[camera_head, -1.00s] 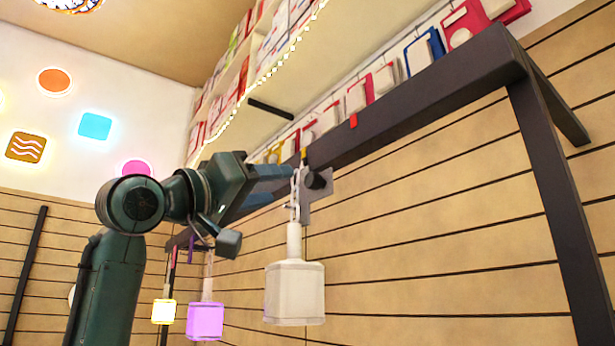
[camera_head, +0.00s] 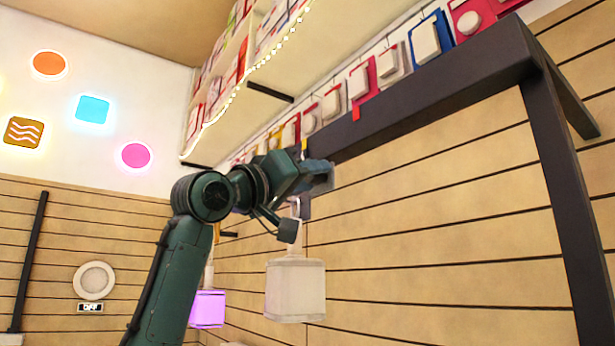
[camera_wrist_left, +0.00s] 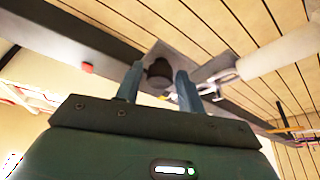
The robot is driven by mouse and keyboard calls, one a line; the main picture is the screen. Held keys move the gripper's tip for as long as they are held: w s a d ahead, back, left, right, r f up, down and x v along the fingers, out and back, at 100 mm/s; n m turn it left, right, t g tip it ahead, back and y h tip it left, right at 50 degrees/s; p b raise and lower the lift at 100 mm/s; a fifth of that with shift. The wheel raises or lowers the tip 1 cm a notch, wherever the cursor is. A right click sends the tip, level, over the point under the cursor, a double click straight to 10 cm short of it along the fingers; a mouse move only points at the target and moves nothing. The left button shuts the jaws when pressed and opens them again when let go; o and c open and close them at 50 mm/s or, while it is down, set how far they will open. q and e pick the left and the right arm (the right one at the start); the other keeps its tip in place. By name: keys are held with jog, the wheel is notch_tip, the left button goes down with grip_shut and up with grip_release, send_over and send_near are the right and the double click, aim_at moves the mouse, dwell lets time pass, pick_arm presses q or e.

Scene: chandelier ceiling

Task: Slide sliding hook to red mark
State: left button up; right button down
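The dark beam (camera_head: 430,95) runs diagonally across the head view, with a small red mark (camera_head: 356,113) on its upper edge. The grey sliding hook (camera_head: 305,208) is on the beam, left of and below the red mark, mostly hidden by my left gripper (camera_head: 318,177). A white lantern (camera_head: 295,290) hangs from it. In the left wrist view, the fingers of my left gripper (camera_wrist_left: 160,86) stand apart on either side of the hook's dark knob (camera_wrist_left: 158,72); firm contact is not clear. The red mark (camera_wrist_left: 87,68) shows to their left. My right gripper is out of view.
A purple glowing lantern (camera_head: 207,308) hangs farther left, partly behind my left arm. A shelf (camera_head: 290,60) with boxes is above the beam. A dark support leg (camera_head: 565,200) stands at the right. The beam between hook and red mark looks clear.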

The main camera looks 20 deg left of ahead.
pick_arm(q)
jog(key=c, duration=0.7)
grip_shut()
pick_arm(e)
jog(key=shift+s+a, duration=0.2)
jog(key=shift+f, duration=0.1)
